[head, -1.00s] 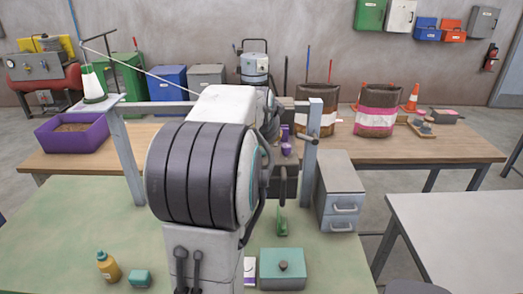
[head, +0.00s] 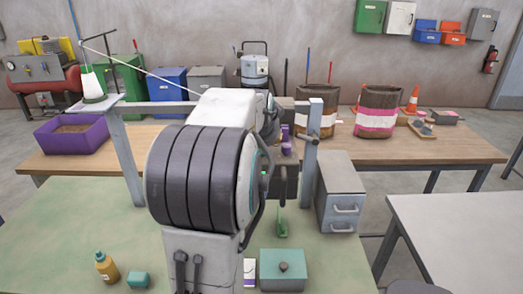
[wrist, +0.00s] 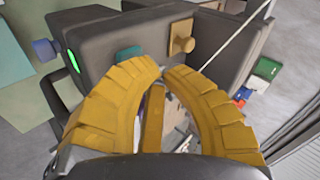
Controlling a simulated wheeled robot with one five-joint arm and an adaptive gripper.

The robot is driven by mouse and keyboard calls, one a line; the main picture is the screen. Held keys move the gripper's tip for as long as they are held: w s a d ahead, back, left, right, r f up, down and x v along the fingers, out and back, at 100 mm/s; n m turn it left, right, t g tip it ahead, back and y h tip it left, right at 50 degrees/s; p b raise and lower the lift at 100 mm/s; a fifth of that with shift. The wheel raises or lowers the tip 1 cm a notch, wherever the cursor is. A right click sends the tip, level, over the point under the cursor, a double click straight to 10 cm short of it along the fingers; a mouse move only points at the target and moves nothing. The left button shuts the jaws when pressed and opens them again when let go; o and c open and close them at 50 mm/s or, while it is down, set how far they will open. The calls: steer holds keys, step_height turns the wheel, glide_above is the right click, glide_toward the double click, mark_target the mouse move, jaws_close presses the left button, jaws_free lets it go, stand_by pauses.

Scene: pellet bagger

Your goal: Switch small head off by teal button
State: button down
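In the wrist view the dark grey box of the small head (wrist: 110,35) fills the upper middle. The teal button (wrist: 130,53) sticks out of its face, just beyond and left of my fingertips. A tan button (wrist: 181,38) is to its right. My gripper (wrist: 163,71) has curved yellow fingers with the tips brought together, holding nothing that I can see. The tips look apart from the teal button. In the head view my arm hides the gripper and most of the box (head: 290,180).
A grey post (head: 311,150) of the frame stands right of my arm, with a grey drawer unit (head: 340,190) beside it. A teal box (head: 282,270) and a yellow bottle (head: 106,267) stand on the green table (head: 70,230). A white thread runs past the small head.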

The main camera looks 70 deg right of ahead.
steer(key=shift+f+b, duration=0.55)
stand_by(0.4)
steer(key=shift+r, duration=0.15)
steer(key=shift+r+p, duration=0.75)
steer(key=shift+r, duration=0.15)
steer(key=shift+r+p, duration=2.3)
steer(key=shift+r, duration=0.7)
steer(key=shift+n, duration=0.3)
